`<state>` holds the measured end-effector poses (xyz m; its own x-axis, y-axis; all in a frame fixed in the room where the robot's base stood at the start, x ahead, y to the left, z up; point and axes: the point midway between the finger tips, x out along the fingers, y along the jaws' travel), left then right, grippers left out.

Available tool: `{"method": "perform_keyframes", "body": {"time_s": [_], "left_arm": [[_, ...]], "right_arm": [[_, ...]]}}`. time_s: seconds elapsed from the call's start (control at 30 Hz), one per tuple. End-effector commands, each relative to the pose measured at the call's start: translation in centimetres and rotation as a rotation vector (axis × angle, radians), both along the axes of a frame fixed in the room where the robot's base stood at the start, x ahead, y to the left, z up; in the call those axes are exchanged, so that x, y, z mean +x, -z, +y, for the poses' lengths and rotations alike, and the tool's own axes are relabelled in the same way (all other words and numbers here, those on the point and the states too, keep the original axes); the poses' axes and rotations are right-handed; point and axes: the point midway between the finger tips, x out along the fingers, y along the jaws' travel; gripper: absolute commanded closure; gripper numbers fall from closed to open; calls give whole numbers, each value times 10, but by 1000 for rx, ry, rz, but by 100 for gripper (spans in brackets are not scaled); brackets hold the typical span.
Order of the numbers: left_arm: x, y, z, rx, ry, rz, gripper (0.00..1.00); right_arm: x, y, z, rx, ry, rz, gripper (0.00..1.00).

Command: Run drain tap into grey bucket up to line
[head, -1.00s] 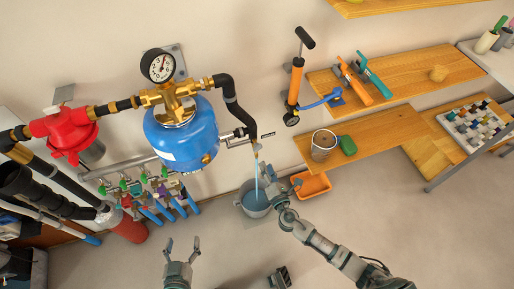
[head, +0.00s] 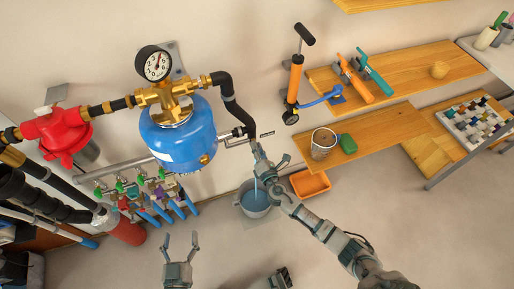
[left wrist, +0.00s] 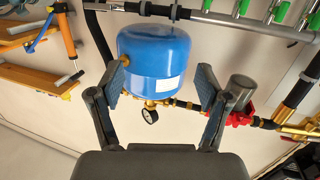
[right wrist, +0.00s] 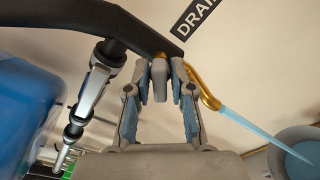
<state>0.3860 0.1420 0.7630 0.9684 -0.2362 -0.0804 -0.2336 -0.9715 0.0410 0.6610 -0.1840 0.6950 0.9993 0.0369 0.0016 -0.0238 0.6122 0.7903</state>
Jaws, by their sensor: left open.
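The grey bucket (head: 259,213) stands on the floor under the drain outlet with blue water in it. It shows in the right wrist view (right wrist: 293,133) at the right edge. A fill line cannot be made out. Blue water runs from the brass drain spout (right wrist: 208,98) into the bucket. A grey tap lever (right wrist: 159,84) lies between the fingers of my right gripper (right wrist: 160,68). These fingers are partly closed around it; contact is unclear. In the head view my right gripper (head: 270,160) is at the tap. My left gripper (head: 181,240) is open and empty, low in front.
A blue tank (head: 178,135) with a pressure gauge (head: 154,64) hangs on the wall left of the tap. An orange bin (head: 310,185) stands right of the bucket. A wooden shelf (head: 385,130) is further right. The floor in front is free.

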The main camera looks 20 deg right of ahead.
Motion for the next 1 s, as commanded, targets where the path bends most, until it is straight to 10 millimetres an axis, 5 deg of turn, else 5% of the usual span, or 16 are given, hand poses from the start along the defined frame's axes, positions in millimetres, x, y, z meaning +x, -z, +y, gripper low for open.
{"method": "perform_keyframes", "body": {"time_s": [0.47,1.0], "left_arm": [[1,-5,-1,-16,1,-48,23],[-1,-43,-5,-97,2,-315,23]], "right_arm": [[-1,6,-1,62,3,10,100],[-1,7,-1,453,6,25,100]]}}
